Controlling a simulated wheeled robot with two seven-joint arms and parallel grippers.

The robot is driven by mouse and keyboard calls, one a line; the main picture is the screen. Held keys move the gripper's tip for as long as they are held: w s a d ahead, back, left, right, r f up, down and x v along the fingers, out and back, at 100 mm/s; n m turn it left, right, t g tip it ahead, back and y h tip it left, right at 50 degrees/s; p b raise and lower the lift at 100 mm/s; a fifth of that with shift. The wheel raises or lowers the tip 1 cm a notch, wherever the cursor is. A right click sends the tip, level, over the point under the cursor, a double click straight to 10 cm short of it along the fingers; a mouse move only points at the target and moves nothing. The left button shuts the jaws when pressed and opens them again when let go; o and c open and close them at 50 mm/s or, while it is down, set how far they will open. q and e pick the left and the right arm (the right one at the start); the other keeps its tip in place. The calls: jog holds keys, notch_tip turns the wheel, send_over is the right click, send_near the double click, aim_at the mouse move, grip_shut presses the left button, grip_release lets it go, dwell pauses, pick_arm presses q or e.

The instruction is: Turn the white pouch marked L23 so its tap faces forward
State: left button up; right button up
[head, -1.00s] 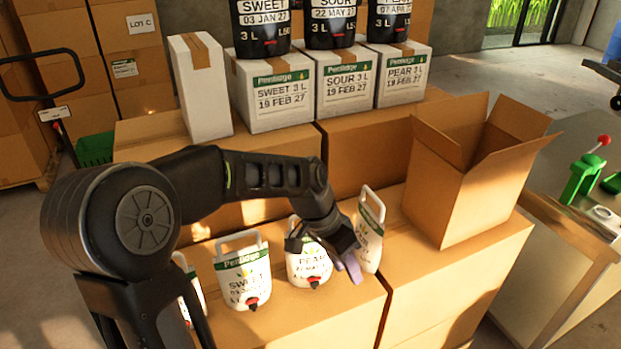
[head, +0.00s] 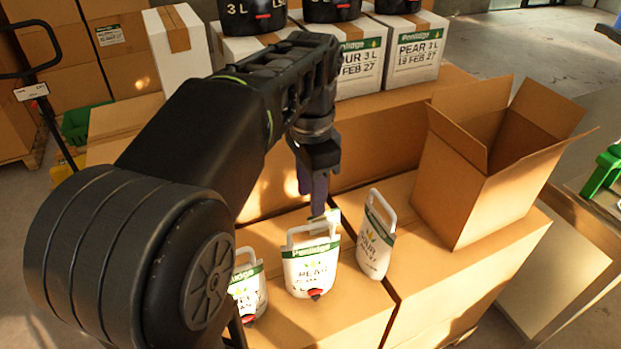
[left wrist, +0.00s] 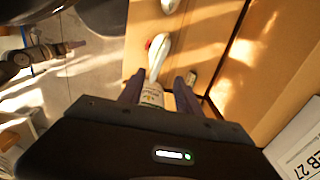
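A white pouch with a green band marked PEAR (head: 310,266) stands on the front carton, its red tap facing the front. To its right another white pouch (head: 375,240) stands turned, with no tap showing. A third white pouch (head: 247,290) at left is partly behind my arm. I cannot read L23 on any. My left gripper (head: 318,205) points down behind the PEAR pouch, above a small white and green piece (head: 325,219). In the left wrist view its fingers (left wrist: 158,90) are apart, with a white pouch (left wrist: 151,95) showing between them; contact is unclear. My right gripper (left wrist: 76,45) shows small there.
An open empty carton (head: 475,180) stands at right on the cartons. White boxes (head: 412,55) with black pouches line the back row. A green tool (head: 603,172) is on the bench at far right. My left arm covers much of the left side.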

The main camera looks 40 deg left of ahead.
aim_at(312, 225)
pick_arm(q)
jog(key=shift+s+d+r, duration=0.1)
jog(key=shift+s+d, duration=0.05)
jog(key=shift+m, duration=0.9)
notch_tip(312, 225, down, 9)
jog(key=b, duration=0.6)
jog(key=shift+b, duration=0.3)
jog(key=shift+f+b, duration=0.4)
jog(key=shift+f, duration=0.25)
jog(key=shift+r, duration=0.1)
grip_shut()
